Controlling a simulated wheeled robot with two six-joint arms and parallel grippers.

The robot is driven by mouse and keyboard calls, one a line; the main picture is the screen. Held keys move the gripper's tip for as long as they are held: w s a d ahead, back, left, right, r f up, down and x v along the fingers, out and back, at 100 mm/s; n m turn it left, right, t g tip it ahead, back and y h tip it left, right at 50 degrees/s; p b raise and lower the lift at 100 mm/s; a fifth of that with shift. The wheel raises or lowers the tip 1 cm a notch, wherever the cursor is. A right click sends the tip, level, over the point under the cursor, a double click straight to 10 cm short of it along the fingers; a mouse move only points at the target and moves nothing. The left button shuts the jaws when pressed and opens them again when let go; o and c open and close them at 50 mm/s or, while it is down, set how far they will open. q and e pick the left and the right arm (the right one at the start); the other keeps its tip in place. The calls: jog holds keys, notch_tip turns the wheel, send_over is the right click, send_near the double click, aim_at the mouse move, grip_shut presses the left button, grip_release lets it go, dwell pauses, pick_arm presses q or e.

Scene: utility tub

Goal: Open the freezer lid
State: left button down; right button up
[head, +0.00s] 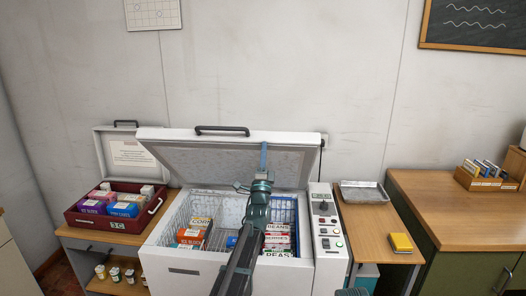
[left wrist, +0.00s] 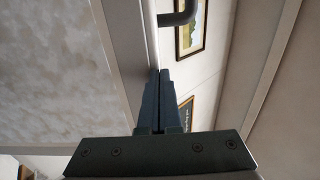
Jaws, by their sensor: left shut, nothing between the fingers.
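The freezer (head: 185,272) is a white chest with wire baskets of boxed food inside. Its lid (head: 190,152) stands raised and tilted back, with its pale frosty underside showing and a dark handle (head: 222,130) at its upper edge. My left gripper (head: 263,158) is shut and empty, reaching over the chest to the right part of the lid's underside. In the left wrist view, the closed fingers (left wrist: 159,98) are at the lid's edge (left wrist: 142,45), close to the handle (left wrist: 180,14); contact is not certain. A dark part at the bottom edge may be my right gripper (head: 352,292), mostly cut off.
A red crate (head: 75,218) of boxes stands on the left bench. A control panel (head: 327,225) adjoins the freezer's right side. Right of it are a metal tray (head: 363,192) and a yellow pad (head: 401,243) on a wooden table. The wall rises close behind.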

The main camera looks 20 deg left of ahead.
pick_arm(q)
jog(key=w+a+r+g+p, duration=0.2)
jog(key=w+r+p, duration=0.5)
jog(key=w+p, duration=0.3)
jog(key=w+a+r+g+h+p, duration=0.1)
jog(key=w+a+r+p, duration=0.2)
jog(key=w+r+p, duration=0.5)
jog(key=shift+w+r+g+p, duration=0.2)
jog(key=shift+w+g+p, duration=0.2)
jog(key=shift+w+p, duration=0.85)
jog(key=shift+s, duration=0.1)
